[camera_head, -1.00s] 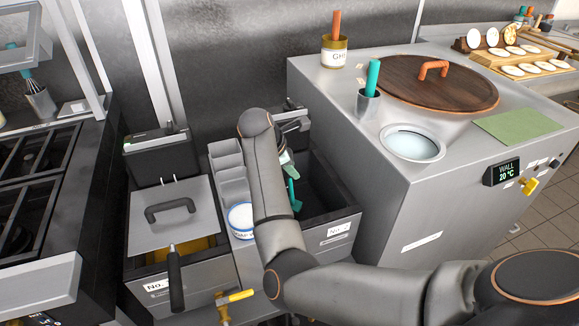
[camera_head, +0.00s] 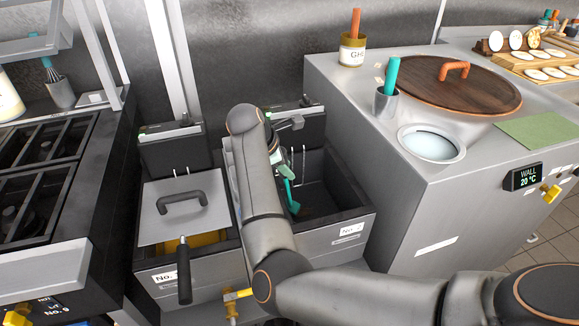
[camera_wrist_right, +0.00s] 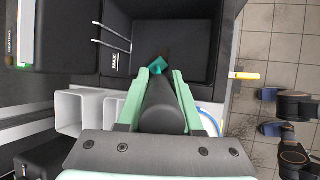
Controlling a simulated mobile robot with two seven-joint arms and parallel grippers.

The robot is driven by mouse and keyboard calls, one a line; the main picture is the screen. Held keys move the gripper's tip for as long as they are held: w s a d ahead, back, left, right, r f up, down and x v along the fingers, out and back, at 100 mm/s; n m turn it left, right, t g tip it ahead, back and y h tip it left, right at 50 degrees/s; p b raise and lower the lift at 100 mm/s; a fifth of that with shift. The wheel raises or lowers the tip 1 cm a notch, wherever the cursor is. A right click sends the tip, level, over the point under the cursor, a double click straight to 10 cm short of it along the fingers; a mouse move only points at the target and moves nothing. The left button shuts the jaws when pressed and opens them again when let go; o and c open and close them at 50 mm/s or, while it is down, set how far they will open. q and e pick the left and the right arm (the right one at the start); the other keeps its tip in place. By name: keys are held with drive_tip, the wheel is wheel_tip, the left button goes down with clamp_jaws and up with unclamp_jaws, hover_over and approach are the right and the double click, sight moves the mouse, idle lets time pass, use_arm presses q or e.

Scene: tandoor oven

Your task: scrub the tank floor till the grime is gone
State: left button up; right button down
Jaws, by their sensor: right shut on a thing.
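The tank (camera_head: 335,190), an open black-lined fryer well with a grey front, stands left of the oven. My right gripper (camera_head: 281,160) reaches down into it, partly hidden by my arm. In the right wrist view, the gripper's green fingers (camera_wrist_right: 158,98) are shut on the dark handle of a scrubbing brush (camera_wrist_right: 160,108). The brush's teal part (camera_head: 290,193) points down inside the tank, low near the floor; whether it touches cannot be told. The visible tank floor is dark, and I cannot make out grime on it. My left gripper is not in view.
A lidded second tank (camera_head: 180,212) with a black handle sticking forward stands to the left. Pale bins (camera_wrist_right: 70,112) stand beside the open tank. A steel oven with a wooden lid (camera_head: 455,85) is on the right, a stove (camera_head: 40,160) on the left.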

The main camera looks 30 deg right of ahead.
drive_tip(key=shift+f, duration=0.1)
drive_tip(key=shift+d, duration=0.1)
drive_tip(key=shift+s+d, duration=0.2)
drive_tip(key=shift+d, duration=0.6)
drive_tip(key=shift+s+d, duration=0.2)
drive_tip(key=shift+d, duration=0.55)
drive_tip(key=shift+s+d, duration=0.2)
drive_tip(key=shift+d, duration=0.6)
drive_tip(key=shift+a, duration=0.1)
drive_tip(key=shift+w+a+b, duration=0.2)
drive_tip(key=shift+a+b, duration=0.05)
drive_tip(key=shift+a, duration=0.6)
drive_tip(key=shift+w+a+b, duration=0.2)
drive_tip(key=shift+a, duration=0.6)
drive_tip(key=shift+w+a+b, duration=0.2)
drive_tip(key=shift+a+b, duration=0.05)
drive_tip(key=shift+a, duration=0.6)
drive_tip(key=shift+f, duration=0.15)
